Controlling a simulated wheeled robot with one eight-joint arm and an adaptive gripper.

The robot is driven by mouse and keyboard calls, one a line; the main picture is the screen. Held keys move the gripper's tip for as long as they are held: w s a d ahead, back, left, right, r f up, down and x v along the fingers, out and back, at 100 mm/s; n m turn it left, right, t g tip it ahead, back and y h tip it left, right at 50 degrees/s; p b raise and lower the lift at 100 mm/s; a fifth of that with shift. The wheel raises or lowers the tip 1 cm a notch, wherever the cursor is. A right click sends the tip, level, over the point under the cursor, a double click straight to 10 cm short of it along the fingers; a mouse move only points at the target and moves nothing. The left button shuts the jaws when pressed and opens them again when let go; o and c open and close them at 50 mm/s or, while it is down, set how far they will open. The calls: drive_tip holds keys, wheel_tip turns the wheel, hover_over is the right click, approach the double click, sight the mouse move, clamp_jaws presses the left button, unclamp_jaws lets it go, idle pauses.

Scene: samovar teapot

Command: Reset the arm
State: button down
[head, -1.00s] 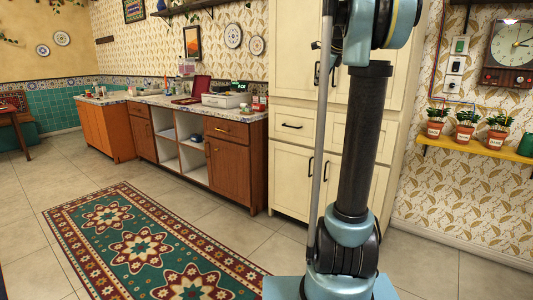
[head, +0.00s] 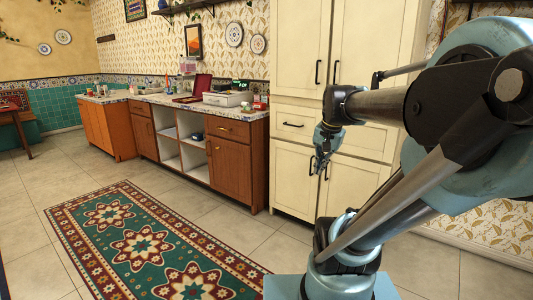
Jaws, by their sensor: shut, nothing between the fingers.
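My gripper (head: 319,166) hangs at the end of my bent arm, right of the picture's middle, with its fingers pointing down. It is shut and empty. It shows in front of the cream cabinet (head: 292,162) and appears clear of it. My upper arm rises from the blue base at the bottom and leans to the right, and my forearm reaches back to the left.
A patterned rug (head: 140,242) lies on the tiled floor at the left, with bare floor around it. A wooden counter (head: 229,165) with open shelves stands along the back wall, with a white appliance (head: 227,99) on top.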

drive_tip(key=s+f+n+g, duration=0.1)
drive_tip(key=s+f+n, duration=0.5)
drive_tip(key=s+f, duration=0.5)
wheel_tip(320, 180, down, 2)
drive_tip(key=shift+s+d+f+n+h, duration=0.15)
drive_tip(key=shift+s+d+n+h, duration=0.15)
drive_tip(key=shift+s+d+h, duration=0.1)
